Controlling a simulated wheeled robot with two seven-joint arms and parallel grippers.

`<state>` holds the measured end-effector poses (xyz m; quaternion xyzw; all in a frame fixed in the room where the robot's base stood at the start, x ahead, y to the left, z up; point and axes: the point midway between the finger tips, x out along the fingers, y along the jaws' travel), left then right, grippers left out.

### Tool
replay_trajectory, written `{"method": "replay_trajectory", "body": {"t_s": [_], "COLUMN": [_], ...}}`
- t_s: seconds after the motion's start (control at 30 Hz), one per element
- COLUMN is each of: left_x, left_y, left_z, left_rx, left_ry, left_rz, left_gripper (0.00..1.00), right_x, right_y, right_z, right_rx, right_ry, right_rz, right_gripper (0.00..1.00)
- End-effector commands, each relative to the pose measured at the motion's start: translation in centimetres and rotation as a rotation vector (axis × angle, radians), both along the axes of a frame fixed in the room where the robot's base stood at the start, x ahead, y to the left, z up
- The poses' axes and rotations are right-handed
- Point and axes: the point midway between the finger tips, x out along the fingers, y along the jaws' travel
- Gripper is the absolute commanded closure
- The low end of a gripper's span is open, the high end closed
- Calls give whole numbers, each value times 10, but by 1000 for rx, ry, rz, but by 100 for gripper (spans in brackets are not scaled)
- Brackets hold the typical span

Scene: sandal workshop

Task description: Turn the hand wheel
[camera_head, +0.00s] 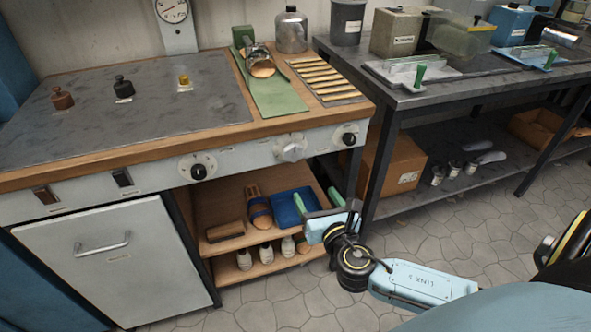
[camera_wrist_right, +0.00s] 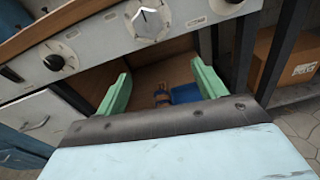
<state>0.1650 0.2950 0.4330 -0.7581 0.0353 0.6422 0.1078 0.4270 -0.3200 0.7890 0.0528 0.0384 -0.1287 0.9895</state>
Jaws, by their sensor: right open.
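The bench front panel carries a pale grey lobed hand wheel (camera_head: 291,148) on a round plate, between two black knobs. My left gripper is not in view.
Black knobs (camera_head: 198,171) (camera_head: 348,138) sit either side of the wheel. A dark table (camera_head: 425,98) stands at right, with a cardboard box (camera_head: 400,160) beneath. The tiled floor in front is clear.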

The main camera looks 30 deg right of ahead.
Motion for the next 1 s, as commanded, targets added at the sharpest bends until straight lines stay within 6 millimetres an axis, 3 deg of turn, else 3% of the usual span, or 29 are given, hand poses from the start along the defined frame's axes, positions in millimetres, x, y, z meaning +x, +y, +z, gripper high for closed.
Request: {"method": "replay_trajectory", "body": {"t_s": [0.1, 0.2, 0.37, 0.8, 1.0], "left_x": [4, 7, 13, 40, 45], "left_y": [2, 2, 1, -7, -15], "left_z": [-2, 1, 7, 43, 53], "left_rx": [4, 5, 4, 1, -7], "left_ry": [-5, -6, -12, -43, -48], "left_rz": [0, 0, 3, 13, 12], "left_gripper": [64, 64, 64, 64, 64], "right_x": [1, 5, 26, 108, 126], "right_y": [6, 7, 2, -18, -22], "right_z": [22, 29, 30, 29, 28], "right_rx": [-93, -119, -120, -116, -114], "right_ry": [-54, -68, -70, -67, -65], "right_rz": [21, 23, 23, 22, 23], "right_gripper": [30, 30, 30, 30, 30]}}
